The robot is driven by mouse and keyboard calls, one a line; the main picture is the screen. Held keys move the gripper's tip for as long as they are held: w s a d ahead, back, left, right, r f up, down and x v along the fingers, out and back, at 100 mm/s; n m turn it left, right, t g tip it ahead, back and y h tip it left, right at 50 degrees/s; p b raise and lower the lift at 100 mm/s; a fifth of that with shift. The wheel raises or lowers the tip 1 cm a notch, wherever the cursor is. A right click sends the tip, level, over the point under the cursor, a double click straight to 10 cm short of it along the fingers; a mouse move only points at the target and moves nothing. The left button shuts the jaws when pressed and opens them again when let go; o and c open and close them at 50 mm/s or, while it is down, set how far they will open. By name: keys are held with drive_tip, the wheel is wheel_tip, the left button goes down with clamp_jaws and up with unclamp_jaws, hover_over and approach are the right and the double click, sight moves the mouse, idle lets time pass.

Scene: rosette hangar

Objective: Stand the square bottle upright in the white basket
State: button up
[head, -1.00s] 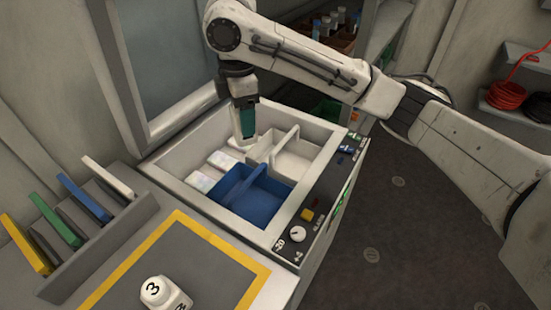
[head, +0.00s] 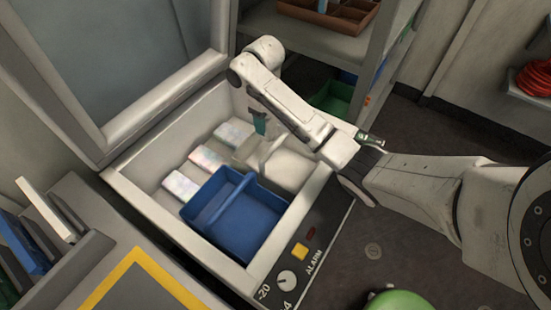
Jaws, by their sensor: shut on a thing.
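The white basket (head: 292,172), with a raised divider handle, stands in the open freezer chest behind the blue basket (head: 252,226). My gripper (head: 259,124) points down into the chest at the basket's back left. It is shut on a small teal thing, which I take for the square bottle (head: 260,123); only a small part shows. A pale shape lies just below it, and I cannot tell whether this is part of the bottle or of the basket. The bottle's lower end is hard to make out, so I cannot tell whether it touches the basket.
Several pale frosted packs (head: 207,158) lie along the chest's left side. The chest's raised lid (head: 120,60) stands at the left. A control panel (head: 300,262) with a knob and yellow button runs along the right rim. A shelf (head: 310,40) stands behind.

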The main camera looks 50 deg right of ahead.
sight(268, 142)
drive_tip(key=f, duration=0.6)
drive_tip(key=shift+d+f+b, duration=0.1)
drive_tip(key=shift+d+b, duration=0.15)
drive_tip(key=shift+b, duration=0.05)
drive_tip(key=shift+f, duration=2)
drive_tip(key=shift+f+b, duration=0.15)
drive_tip(key=shift+b, duration=0.15)
drive_tip(key=o, duration=1.2)
wheel_tip(268, 142, up, 12)
drive_tip(key=shift+r+p, duration=0.2)
drive_tip(key=shift+p, duration=0.5)
